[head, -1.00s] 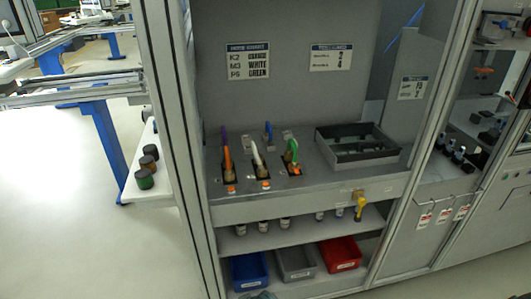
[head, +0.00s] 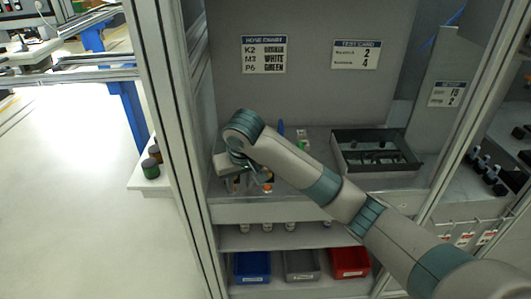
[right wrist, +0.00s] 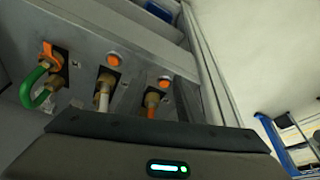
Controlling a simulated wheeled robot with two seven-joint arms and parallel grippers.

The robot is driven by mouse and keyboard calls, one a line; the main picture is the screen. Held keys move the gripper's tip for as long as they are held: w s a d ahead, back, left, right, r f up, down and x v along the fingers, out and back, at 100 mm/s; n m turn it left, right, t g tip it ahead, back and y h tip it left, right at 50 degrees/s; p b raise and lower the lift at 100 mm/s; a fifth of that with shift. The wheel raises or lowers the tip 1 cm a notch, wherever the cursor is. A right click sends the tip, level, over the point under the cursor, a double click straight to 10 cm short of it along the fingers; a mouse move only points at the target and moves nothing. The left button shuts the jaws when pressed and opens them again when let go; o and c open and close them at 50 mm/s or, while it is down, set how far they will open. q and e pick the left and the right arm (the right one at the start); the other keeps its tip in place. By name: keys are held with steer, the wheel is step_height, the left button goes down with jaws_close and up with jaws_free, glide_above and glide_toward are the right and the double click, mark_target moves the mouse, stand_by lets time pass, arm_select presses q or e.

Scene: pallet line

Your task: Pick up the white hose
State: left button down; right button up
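The white hose (right wrist: 103,99) shows in the right wrist view, its end in a brass fitting in the middle socket of the panel. A green hose (right wrist: 38,90) loops at its left, and an orange hose (right wrist: 151,111) stands at its right. My right gripper (head: 236,170) is over the hose panel in the head view, and its arm hides the white hose there. In the right wrist view the gripper body covers the lower part of the hoses. My left gripper is not in view.
A black tray (head: 346,168) stands right of the hoses on the bench. Blue (head: 251,266), grey (head: 301,265) and red (head: 349,262) bins sit on the lower shelf. A metal post (head: 172,130) stands close left of the gripper. The wall sign (head: 264,55) lists hoses.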

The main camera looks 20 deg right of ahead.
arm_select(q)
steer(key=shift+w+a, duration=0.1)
arm_select(e)
steer(key=w+d+r+m+h, duration=0.1)
steer(key=w+d+r, duration=0.1)
steer(key=r, duration=0.5)
steer(key=w+d+r+m+h, duration=0.1)
steer(key=w+d+r, duration=0.2)
steer(key=r, duration=0.4)
steer(key=shift+w+d+r+m, duration=0.3)
steer(key=shift+w+r+m, duration=0.1)
steer(key=shift+w, duration=0.15)
steer(key=shift+f, duration=0.15)
